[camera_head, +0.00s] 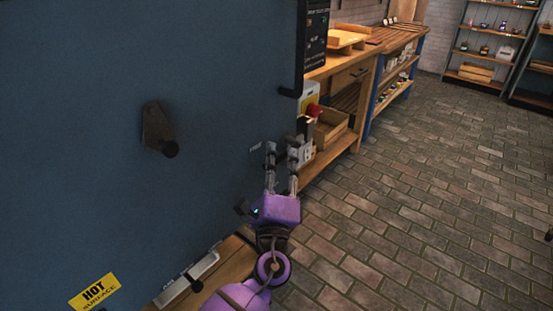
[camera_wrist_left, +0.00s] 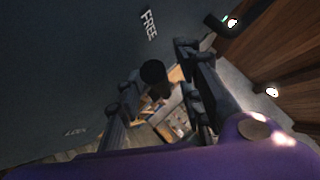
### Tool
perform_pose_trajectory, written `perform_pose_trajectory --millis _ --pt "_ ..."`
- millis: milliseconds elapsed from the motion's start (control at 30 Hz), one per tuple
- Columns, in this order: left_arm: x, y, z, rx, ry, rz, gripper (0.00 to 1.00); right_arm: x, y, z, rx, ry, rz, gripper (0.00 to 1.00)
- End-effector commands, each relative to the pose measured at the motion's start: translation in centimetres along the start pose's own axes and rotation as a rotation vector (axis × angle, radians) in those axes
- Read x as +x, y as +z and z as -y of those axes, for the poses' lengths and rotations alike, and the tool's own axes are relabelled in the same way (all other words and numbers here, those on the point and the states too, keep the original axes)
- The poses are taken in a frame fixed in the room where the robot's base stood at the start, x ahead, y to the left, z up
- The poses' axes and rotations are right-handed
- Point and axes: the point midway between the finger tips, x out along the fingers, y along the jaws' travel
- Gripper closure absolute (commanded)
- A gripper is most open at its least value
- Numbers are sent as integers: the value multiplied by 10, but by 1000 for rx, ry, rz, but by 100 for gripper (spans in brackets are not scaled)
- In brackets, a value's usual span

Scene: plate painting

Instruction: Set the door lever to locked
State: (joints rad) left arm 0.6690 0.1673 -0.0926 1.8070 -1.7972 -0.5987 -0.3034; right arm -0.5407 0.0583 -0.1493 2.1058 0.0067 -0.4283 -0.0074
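The door is the large dark blue panel (camera_head: 90,60) on the left of the head view. A white FREE label (camera_wrist_left: 148,25) is on its face in the left wrist view. A dark round knob (camera_wrist_left: 153,72), apparently the door lever's end, shows between the fingers there. How the lever is turned is hard to tell. My left gripper (camera_head: 282,150) is open near the door's right edge. In the left wrist view its fingers (camera_wrist_left: 160,88) stand apart on either side of the knob; contact cannot be told. A faint, unreadable label (camera_wrist_left: 75,132) lies lower left. My right gripper is not in view.
A dark plate with a round knob (camera_head: 158,130) sticks out of the door. A red button (camera_head: 313,109) on a yellow box, a black vertical bar (camera_head: 301,45) and a wooden bench (camera_head: 345,145) stand close to the right. The brick floor further right is clear.

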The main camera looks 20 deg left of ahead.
Motion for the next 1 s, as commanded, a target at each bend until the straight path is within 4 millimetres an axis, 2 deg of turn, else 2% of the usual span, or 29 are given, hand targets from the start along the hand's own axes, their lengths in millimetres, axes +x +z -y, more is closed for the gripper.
perform_pose_trajectory --millis 300,567,1000 --pt "3 0 -1 0 1 -2 67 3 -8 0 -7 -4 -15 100" --pt "3 0 -1 0 1 -2 100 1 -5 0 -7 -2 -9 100" --pt "2 -1 -3 -3 -3 3 100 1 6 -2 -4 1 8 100"
